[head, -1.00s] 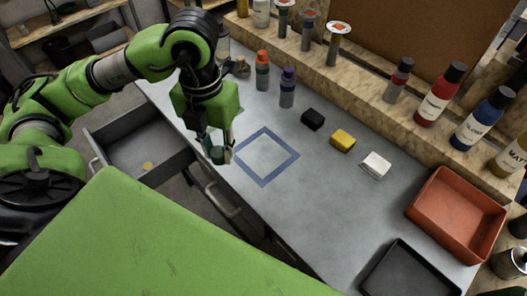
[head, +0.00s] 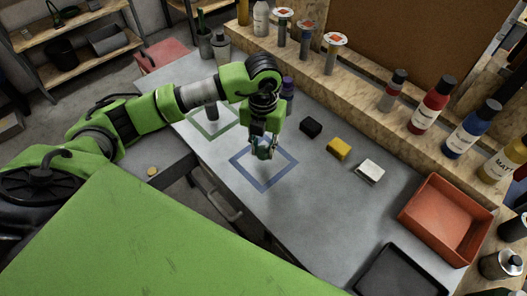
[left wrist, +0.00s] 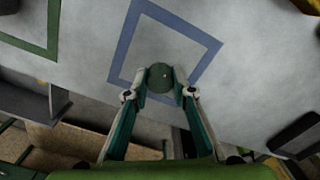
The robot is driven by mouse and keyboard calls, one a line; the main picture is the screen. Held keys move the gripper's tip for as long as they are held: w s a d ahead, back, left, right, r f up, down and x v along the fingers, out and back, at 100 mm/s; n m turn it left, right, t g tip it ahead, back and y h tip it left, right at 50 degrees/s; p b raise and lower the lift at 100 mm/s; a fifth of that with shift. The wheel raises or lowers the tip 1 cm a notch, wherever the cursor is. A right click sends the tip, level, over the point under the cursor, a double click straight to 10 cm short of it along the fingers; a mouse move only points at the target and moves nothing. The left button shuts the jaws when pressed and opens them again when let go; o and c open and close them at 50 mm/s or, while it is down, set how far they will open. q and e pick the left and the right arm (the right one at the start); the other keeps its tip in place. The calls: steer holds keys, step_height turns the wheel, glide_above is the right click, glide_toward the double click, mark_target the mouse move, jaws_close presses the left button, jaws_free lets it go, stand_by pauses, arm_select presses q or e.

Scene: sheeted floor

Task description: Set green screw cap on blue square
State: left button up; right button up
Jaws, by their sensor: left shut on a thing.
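My left gripper (head: 264,152) hangs over the blue square (head: 281,175), an outline on the grey bench top. Its fingers are shut on the green screw cap (left wrist: 160,77), which shows as a dark green disc between the fingertips in the left wrist view. In that view the cap appears within the blue square's outline (left wrist: 180,24). I cannot tell how far the cap is above the bench, or whether it touches it. In the head view the fingers mostly hide the cap. My right gripper is not in view.
Black (head: 311,127), yellow (head: 339,148) and white (head: 370,171) blocks lie to the right. A purple-capped bottle (head: 287,84) stands behind the gripper. A red bin (head: 425,235) is at the right.

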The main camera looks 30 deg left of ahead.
mark_target(263, 149)
arm_select(q)
step_height(263, 149, down, 3)
steer(key=shift+f+p, duration=0.1)
steer(key=shift+p, duration=0.2)
steer(key=shift+w, duration=0.1)
steer(key=shift+f, duration=0.1)
steer(key=shift+f, duration=0.15)
steer(key=o, duration=1.1)
steer(key=shift+r, duration=0.25)
step_height(263, 149, up, 12)
steer(key=shift+b, duration=1.15)
steer(key=shift+f, duration=0.1)
